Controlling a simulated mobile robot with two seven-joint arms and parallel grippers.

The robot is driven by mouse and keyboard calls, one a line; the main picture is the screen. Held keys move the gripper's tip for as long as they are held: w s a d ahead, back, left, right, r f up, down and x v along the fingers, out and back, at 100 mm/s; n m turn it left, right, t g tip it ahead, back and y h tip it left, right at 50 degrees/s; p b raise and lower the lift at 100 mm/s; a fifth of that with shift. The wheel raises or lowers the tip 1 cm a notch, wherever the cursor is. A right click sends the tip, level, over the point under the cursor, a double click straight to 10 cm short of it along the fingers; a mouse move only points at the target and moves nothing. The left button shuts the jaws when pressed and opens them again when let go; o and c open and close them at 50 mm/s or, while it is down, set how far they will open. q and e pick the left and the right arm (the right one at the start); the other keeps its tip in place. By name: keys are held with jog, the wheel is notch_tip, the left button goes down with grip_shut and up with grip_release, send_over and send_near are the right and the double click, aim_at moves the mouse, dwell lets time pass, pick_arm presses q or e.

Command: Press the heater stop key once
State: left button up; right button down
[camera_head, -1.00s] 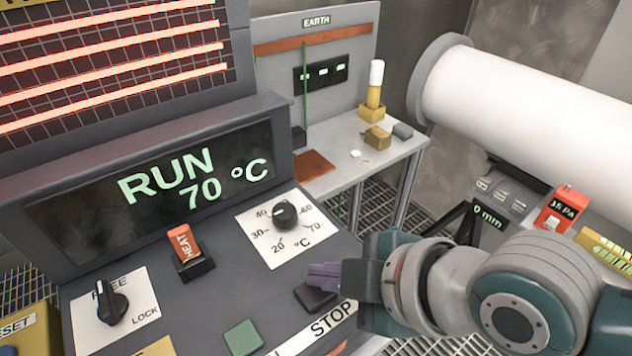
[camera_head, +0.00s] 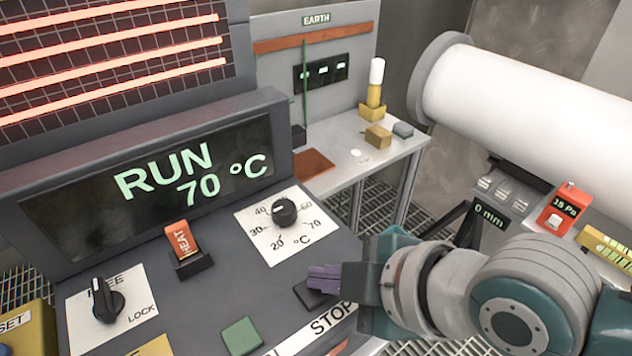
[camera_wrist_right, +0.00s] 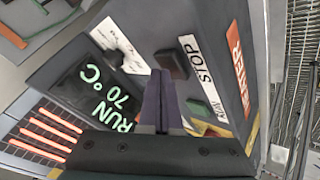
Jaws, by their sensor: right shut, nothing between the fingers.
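The heater stop key is a dark square key (camera_head: 309,294) beside the white STOP label (camera_head: 333,316) on the sloped grey console. It also shows in the right wrist view (camera_wrist_right: 170,64). My right gripper (camera_head: 324,273) is shut and empty, its purple fingers over the key in the head view, hiding part of it. In the wrist view its fingertips (camera_wrist_right: 160,76) end close by the key's edge; I cannot tell whether they touch. The display (camera_head: 160,185) reads RUN 70 °C. My left gripper is not in view.
A green key (camera_head: 242,336) sits left of the stop key. An orange HEAT switch (camera_head: 181,240), a temperature dial (camera_head: 285,212) and a FREE/LOCK knob (camera_head: 107,300) stand on the console. Glowing heater bars (camera_head: 110,60) are behind. A white roller (camera_head: 530,100) is at right.

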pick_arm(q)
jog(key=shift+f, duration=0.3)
pick_arm(e)
jog(key=shift+f, duration=0.35)
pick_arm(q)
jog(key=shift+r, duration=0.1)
pick_arm(e)
jog(key=shift+r, duration=0.15)
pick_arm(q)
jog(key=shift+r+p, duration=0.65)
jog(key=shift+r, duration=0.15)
pick_arm(e)
jog(key=shift+r, duration=0.8)
notch_tip(320, 180, up, 5)
jog(key=p, duration=0.5)
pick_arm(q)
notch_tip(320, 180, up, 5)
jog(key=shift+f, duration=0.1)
